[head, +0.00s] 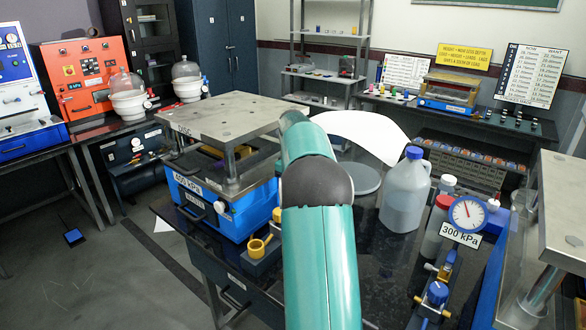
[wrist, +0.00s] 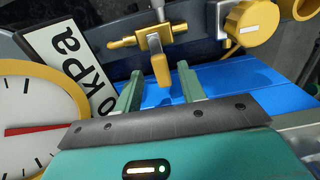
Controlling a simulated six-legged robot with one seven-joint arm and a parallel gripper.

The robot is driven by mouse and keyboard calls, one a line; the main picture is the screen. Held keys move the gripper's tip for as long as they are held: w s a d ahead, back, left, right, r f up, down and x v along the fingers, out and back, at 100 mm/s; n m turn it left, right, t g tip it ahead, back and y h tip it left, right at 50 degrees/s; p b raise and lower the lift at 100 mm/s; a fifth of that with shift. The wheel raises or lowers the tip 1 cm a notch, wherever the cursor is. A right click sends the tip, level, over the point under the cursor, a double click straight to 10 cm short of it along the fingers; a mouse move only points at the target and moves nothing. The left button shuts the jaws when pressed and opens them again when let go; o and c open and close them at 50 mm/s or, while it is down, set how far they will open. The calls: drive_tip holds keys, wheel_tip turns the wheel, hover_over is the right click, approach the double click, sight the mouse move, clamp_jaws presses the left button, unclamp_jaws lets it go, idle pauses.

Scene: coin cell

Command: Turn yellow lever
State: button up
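In the wrist view, the yellow lever (wrist: 160,68) hangs from a brass valve body (wrist: 142,41). My gripper (wrist: 162,80) has its two green fingers apart, one on each side of the lever, with clear gaps, so it is open. The lever's lower end reaches down to about the fingertips; I cannot tell how deep it sits between them. In the head view my teal arm reaches over the dark bench, and my gripper and the lever are hidden behind it.
In the wrist view, a yellow-rimmed gauge (wrist: 28,115) and kPa label (wrist: 68,62) are left, a yellow knob (wrist: 250,24) right and a blue surface (wrist: 225,84) below. In the head view, a jug (head: 404,195) and the 300 kPa gauge (head: 467,213) stand right of my arm.

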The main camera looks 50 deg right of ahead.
wheel_tip(320, 180, up, 12)
drive_tip(key=shift+r, duration=0.15)
idle(0.6)
drive_tip(key=s+a+r+t+h, duration=0.1)
drive_tip(key=s+a+r, duration=0.15)
drive_tip(key=a, duration=1.05)
drive_tip(key=s+a+r+t, duration=0.2)
drive_tip(key=a+r, duration=0.2)
drive_tip(key=a, duration=1)
drive_tip(key=s+a+f+t, duration=0.1)
drive_tip(key=s+a+f, duration=0.5)
drive_tip(key=s+a, duration=0.2)
drive_tip(key=s+a+f+t+y, duration=0.1)
drive_tip(key=s+a+f, duration=0.5)
drive_tip(key=s+a, duration=0.3)
drive_tip(key=shift+s+a+m+t, duration=0.15)
drive_tip(key=shift+a+m+t, duration=0.15)
drive_tip(key=shift+m, duration=0.1)
